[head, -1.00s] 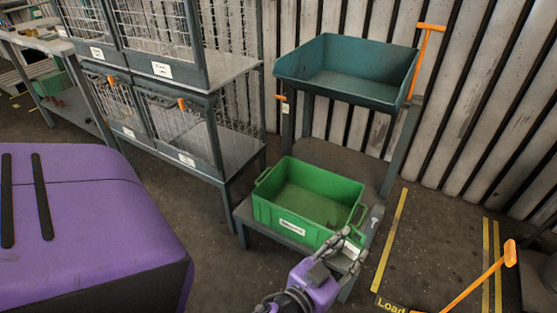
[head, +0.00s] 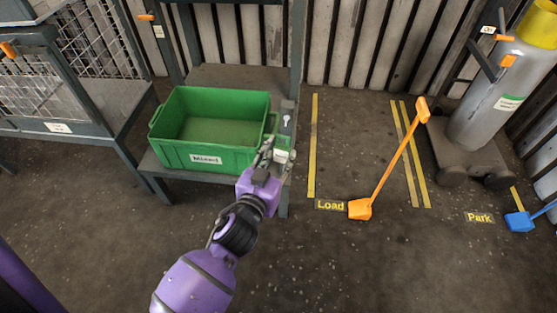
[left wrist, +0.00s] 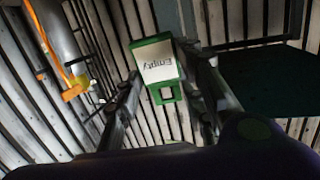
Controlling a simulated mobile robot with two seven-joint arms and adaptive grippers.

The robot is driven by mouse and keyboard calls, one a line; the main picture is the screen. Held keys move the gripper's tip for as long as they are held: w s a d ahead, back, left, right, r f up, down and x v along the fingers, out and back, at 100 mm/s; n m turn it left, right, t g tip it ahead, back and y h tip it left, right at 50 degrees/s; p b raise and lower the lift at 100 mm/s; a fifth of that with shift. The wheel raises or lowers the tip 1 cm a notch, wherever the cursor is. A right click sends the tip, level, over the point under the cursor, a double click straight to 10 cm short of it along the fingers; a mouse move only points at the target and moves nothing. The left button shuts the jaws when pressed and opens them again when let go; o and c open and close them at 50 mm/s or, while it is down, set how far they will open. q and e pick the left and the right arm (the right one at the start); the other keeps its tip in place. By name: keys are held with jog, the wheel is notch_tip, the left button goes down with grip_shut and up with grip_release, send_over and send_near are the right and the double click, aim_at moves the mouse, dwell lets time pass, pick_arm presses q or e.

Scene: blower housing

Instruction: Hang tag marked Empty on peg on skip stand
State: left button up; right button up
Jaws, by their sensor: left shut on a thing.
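My left gripper (head: 271,150) is shut on the tag marked Empty (left wrist: 157,66), a white card with a green border and a small green square loop. In the left wrist view the tag shows between the fingers, its lettering upside down. In the head view the tag (head: 282,156) is small, at the right end of the green crate. My right gripper is out of view.
A green crate labelled Mixed (head: 205,158) sits on the low shelf beside my gripper. An orange shovel (head: 388,165) stands by the Load marking (head: 330,205). A grey cylinder (head: 487,100) stands at right. A cage rack (head: 60,128) is at left. Floor in front is clear.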

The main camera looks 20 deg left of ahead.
pick_arm(q)
jog(key=shift+w+a+f+b, duration=0.1)
jog(key=shift+w+a+b, duration=0.2)
jog(key=shift+w, duration=0.7)
jog(key=shift+w+a+f+b, duration=0.15)
jog(key=shift+w+a+b, duration=0.1)
jog(key=shift+w, duration=0.7)
jog(key=shift+w+a+f+b, duration=0.1)
jog(key=shift+w+a+b, duration=0.2)
jog(key=shift+w, duration=0.7)
jog(key=shift+w+a+f, duration=0.15)
jog(key=shift+w+f, duration=0.05)
jog(key=shift+w, duration=0.4)
jog(key=shift+f, duration=0.1)
jog(key=o, duration=1.2)
